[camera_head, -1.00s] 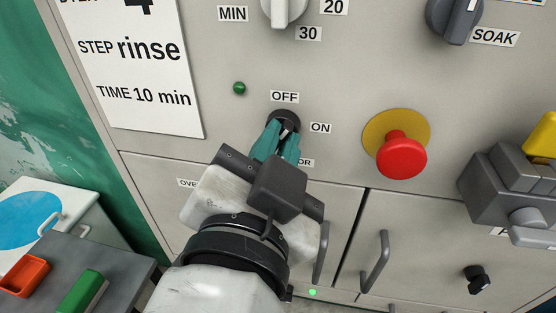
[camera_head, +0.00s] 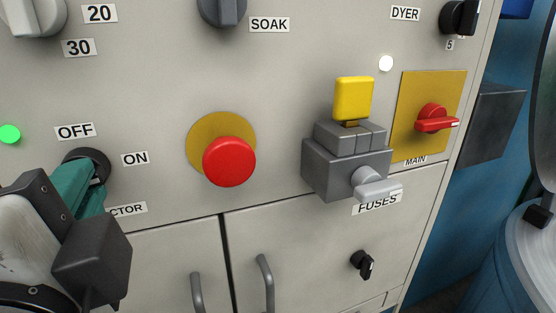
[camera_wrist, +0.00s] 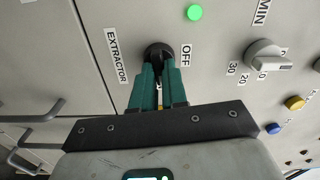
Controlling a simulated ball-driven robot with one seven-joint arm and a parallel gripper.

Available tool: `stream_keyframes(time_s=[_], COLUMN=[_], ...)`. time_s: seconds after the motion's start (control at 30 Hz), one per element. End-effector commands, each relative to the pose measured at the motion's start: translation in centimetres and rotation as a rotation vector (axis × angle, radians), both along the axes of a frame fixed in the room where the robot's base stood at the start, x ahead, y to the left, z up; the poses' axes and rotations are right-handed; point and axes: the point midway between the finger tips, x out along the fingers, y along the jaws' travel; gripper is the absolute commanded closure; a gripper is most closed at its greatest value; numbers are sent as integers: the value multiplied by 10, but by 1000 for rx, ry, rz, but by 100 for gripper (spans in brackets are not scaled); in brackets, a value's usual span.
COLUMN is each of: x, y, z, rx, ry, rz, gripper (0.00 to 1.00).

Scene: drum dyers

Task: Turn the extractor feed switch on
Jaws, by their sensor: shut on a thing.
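The extractor switch (camera_head: 98,157) is a black round rotary knob on the beige panel, at the left of the head view. It sits between the OFF label (camera_head: 75,131) and the ON label (camera_head: 135,158), above the partly hidden EXTRACTOR label. My gripper (camera_head: 84,183) has its teal fingers shut on the switch's handle. The wrist view shows the switch (camera_wrist: 157,49) at the tips of the fingers (camera_wrist: 158,72). The fingers hide most of the handle, so its exact angle is hard to tell. A green lamp (camera_head: 10,134) above left of the switch glows bright.
A red mushroom button (camera_head: 229,162) on a yellow disc stands right of the switch. Farther right are a grey fuse box (camera_head: 345,168) and a red main switch (camera_head: 433,118). Cabinet doors with handles (camera_head: 265,283) lie below. A dial (camera_wrist: 266,55) shows in the wrist view.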

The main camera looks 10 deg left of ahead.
Motion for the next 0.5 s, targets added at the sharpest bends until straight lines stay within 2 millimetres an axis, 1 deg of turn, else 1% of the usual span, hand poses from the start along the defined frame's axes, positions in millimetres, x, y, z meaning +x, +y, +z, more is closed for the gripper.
stream_keyframes(time_s=[0.03, 0.2, 0.5], x=[0, 0, 0], y=[0, 0, 0], z=[-3, -3, -2], rx=[22, 81, 120], ry=[14, 53, 79], rz=[0, -1, -2], gripper=[100, 100, 100])
